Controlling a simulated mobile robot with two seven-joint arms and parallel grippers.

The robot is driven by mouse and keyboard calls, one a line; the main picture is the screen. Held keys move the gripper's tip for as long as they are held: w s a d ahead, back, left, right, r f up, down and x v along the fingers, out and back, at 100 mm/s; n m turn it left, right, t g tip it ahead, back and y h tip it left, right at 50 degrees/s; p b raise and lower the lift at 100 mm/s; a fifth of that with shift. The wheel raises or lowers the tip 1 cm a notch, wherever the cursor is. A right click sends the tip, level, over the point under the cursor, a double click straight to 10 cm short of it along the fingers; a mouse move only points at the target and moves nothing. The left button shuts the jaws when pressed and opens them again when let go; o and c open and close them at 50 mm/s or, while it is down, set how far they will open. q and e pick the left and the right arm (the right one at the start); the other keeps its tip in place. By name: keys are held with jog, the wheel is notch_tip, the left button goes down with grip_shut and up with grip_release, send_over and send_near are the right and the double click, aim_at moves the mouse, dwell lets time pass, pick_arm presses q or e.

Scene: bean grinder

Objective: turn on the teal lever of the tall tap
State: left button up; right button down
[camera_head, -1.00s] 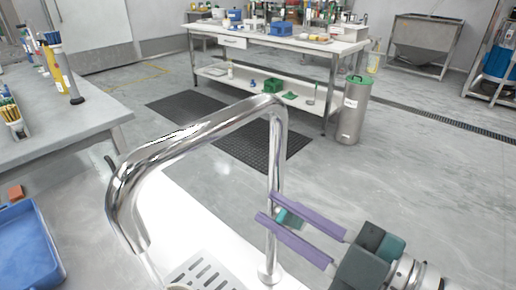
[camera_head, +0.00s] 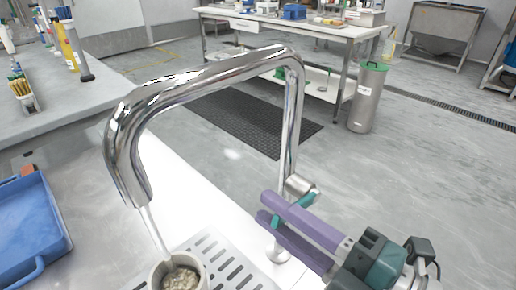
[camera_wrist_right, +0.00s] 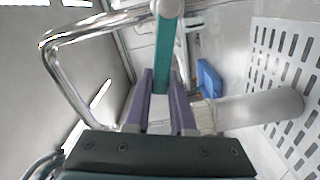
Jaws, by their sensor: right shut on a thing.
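The tall chrome tap (camera_head: 215,72) stands in the head view, its spout arching left. A pale stream (camera_head: 155,232) runs from the spout into a round cup (camera_head: 160,272) with a grainy surface inside. The teal lever (camera_head: 307,199) is on the tap's column, at the small valve body (camera_head: 298,185). My right gripper (camera_head: 264,208) has purple fingers and is shut on the lever, which shows between the fingers in the right wrist view (camera_wrist_right: 166,55). The lever's hidden part lies behind a finger. My left gripper is not in view.
A slotted drip tray (camera_head: 222,262) lies under the tap. A blue tray (camera_head: 28,230) is at the left. A grey bench (camera_head: 60,105) with bottles and pens is at the upper left. A steel bin (camera_head: 366,100) and a far table (camera_head: 320,32) stand beyond open floor.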

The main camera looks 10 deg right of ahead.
dwell(0.3)
jog(key=c, duration=0.8)
grip_release()
jog(key=shift+o, duration=0.2)
jog(key=shift+s+d, duration=0.15)
jog(key=shift+s, duration=0.05)
jog(key=v, duration=0.9)
jog(key=shift+s+d, duration=0.2)
